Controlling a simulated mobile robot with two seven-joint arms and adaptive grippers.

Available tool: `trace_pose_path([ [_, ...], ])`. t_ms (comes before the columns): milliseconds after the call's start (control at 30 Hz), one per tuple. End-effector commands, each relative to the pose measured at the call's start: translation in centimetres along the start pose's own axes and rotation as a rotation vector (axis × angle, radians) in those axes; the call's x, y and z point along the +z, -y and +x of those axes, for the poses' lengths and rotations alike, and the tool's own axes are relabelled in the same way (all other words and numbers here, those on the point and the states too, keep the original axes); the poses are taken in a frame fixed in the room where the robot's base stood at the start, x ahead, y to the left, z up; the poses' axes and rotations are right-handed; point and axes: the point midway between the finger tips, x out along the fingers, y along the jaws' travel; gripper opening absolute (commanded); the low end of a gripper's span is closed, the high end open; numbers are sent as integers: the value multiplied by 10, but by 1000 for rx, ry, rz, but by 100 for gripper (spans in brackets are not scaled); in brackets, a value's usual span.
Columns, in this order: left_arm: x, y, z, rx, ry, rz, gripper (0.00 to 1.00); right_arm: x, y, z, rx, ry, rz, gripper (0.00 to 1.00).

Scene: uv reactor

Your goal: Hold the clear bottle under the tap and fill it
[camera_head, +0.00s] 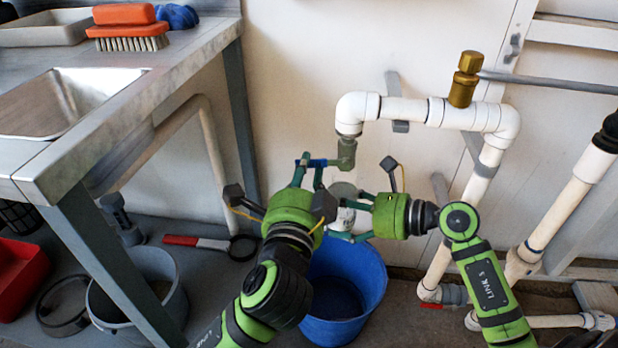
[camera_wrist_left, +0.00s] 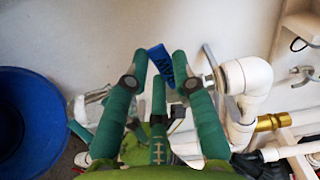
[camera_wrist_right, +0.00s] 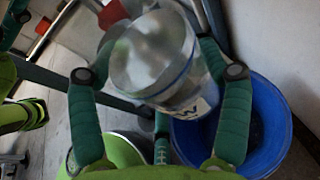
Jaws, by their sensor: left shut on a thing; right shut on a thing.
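The tap (camera_head: 347,152) hangs at the end of the white pipe. Its blue handle (camera_wrist_left: 161,65) lies between the fingers of my left gripper (camera_wrist_left: 160,72), which is shut on it; the handle also shows in the head view (camera_head: 316,162). The clear bottle (camera_wrist_right: 152,58) has a pale label and a wide mouth. My right gripper (camera_wrist_right: 160,70) is shut around it; in the head view the bottle (camera_head: 343,192) is just below the tap, partly hidden by the fingers. I cannot make out running water or a fill level.
A blue bucket (camera_head: 345,290) stands on the floor below the bottle. White pipes (camera_head: 440,112) with a brass fitting (camera_head: 464,80) run along the wall to the right. A metal sink bench (camera_head: 120,105) is at left, with a grey bucket (camera_head: 165,270) under it.

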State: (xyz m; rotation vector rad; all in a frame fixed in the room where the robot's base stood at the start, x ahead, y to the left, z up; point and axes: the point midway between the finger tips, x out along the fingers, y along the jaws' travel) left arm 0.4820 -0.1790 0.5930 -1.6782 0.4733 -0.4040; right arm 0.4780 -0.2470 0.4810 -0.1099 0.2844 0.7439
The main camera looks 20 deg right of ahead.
Motion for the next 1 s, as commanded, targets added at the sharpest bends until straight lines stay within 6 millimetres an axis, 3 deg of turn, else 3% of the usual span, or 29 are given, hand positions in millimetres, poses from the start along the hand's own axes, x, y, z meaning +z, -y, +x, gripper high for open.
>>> trace_pose_path([
  [333,0,10,0,-1,-1,150,0,1,0,0,-1,3,-1,46],
  [867,0,11,0,0,-2,175,0,1,0,0,-1,3,-1,46],
  [900,-1,11,0,0,-2,175,37,1,0,0,-1,3,-1,46],
  [1000,0,11,0,0,-1,174,37,1,0,0,-1,3,-1,46],
])
